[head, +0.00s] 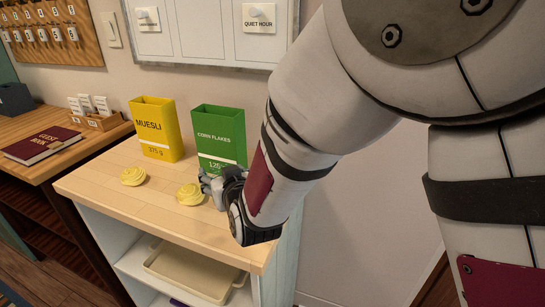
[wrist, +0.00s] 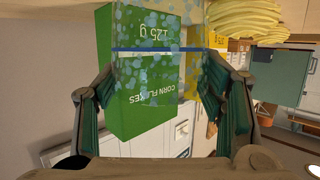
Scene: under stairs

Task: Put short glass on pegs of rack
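A clear short glass (wrist: 158,25) with blue dots and a blue band shows in the wrist view, in front of the green cereal box. My gripper (wrist: 157,68) has one finger at each side of the glass; whether the fingers touch it cannot be told. In the head view my gripper (head: 212,186) is low over the light wooden top (head: 130,205), just in front of the green box. I cannot make out the glass there, as my gripper and arm cover that spot. No rack with pegs can be made out in either view.
The green corn flakes box (head: 220,137) and yellow muesli box (head: 157,130) stand at the back of the top. Two yellow coiled items (head: 133,176) (head: 190,194) lie left of my gripper. A beige tray (head: 190,272) sits on the shelf below. A red guest book (head: 42,145) lies on the left desk.

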